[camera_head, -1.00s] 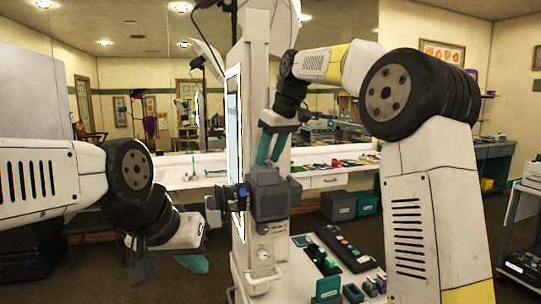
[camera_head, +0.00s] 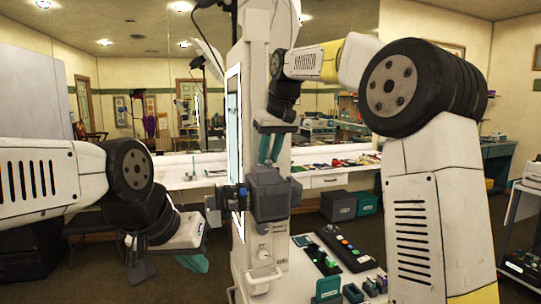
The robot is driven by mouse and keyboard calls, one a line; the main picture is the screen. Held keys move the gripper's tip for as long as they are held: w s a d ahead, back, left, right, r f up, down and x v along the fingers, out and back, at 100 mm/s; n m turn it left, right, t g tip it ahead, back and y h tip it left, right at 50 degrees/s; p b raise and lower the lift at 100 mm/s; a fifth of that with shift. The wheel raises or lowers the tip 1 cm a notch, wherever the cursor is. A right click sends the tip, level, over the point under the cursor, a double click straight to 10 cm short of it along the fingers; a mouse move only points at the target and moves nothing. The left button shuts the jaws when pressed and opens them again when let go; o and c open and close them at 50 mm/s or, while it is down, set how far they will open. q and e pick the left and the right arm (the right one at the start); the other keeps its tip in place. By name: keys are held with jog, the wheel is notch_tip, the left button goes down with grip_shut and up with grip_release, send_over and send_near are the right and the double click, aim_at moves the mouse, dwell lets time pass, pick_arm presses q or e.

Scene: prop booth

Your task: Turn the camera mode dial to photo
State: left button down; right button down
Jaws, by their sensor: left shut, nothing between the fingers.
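The camera (camera_head: 272,195) is a dark grey boxy body on the tall white stand in the middle, its lens (camera_head: 236,196) pointing left. The mode dial cannot be made out; the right gripper's fingers cover part of the camera's top. My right gripper (camera_head: 270,160) reaches down from above, its teal fingertips at or just above the camera's top. I cannot tell whether they touch it or hold anything. My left gripper (camera_head: 196,263) is shut and empty, low at the left, apart from the camera.
A white counter (camera_head: 190,181) with a mirror runs behind. A tray of coloured items (camera_head: 345,246) lies on the stand's base at lower right, with a teal card (camera_head: 327,289) in front.

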jog(key=m, duration=0.2)
jog(key=m+h, duration=0.1)
jog(key=m, duration=0.1)
jog(key=shift+s+a+t+h, duration=0.1)
jog(key=shift+a+t+h, duration=0.1)
jog(key=shift+t+h, duration=0.1)
jog(key=shift+m+h, duration=0.7)
jog(key=shift+m, duration=1.5)
jog(key=c, duration=1.3)
grip_release()
jog(key=shift+o, duration=0.2)
jog(key=shift+r, duration=0.1)
jog(key=v, duration=0.7)
jog(key=shift+s+a+r, duration=0.1)
jog(key=shift+r, duration=0.2)
